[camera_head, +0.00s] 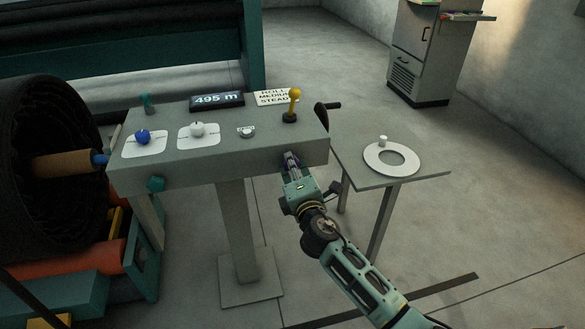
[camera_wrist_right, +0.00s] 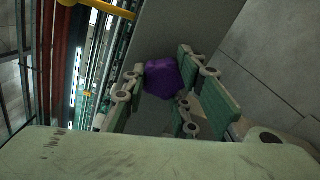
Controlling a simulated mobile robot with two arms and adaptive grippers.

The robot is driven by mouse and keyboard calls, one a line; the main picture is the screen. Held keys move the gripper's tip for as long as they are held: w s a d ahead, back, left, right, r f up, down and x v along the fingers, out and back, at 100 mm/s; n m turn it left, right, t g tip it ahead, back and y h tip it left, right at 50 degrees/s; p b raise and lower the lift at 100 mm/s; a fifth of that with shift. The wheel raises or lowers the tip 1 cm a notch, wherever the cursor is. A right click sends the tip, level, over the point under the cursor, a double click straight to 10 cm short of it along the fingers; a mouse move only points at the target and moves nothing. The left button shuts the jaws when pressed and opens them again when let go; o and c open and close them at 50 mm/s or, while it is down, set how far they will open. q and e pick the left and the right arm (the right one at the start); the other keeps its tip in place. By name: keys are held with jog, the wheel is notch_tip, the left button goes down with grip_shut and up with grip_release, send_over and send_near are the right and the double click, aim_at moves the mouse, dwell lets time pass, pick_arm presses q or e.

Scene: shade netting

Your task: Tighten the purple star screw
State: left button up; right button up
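The purple star screw (camera_wrist_right: 163,79) is on the front face of the grey console (camera_head: 245,165). In the head view only a little purple shows at the fingertips of my right gripper (camera_head: 291,160), which hides most of it. In the right wrist view the two green-padded fingers of the gripper (camera_wrist_right: 161,84) stand on either side of the screw. The screw fills the gap between the fingertips, and both appear to touch it. My left gripper is in neither view.
The console top carries a blue knob (camera_head: 142,137), a white knob (camera_head: 197,129), a yellow-topped lever (camera_head: 294,100) and a display (camera_head: 217,101). A side table (camera_head: 425,172) with a white ring stands right. A black roll (camera_head: 40,150) is left.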

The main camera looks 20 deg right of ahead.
jog(key=o, duration=0.3)
jog(key=shift+s+d+f, duration=0.1)
jog(key=shift+d+f, duration=0.05)
jog(key=shift+f, duration=0.3)
jog(key=shift+o, duration=0.5)
jog(key=shift+r, duration=0.15)
jog(key=shift+r, duration=0.1)
jog(key=shift+s, duration=0.1)
jog(key=s+n+p, duration=0.1)
jog(key=n, duration=0.1)
jog(key=n+p, duration=0.1)
jog(key=n, duration=0.1)
jog(key=s+n+p, duration=0.1)
jog(key=n+p, duration=0.1)
jog(key=shift+s+a, duration=0.25)
jog(key=shift+s, duration=0.05)
jog(key=shift+w, duration=0.15)
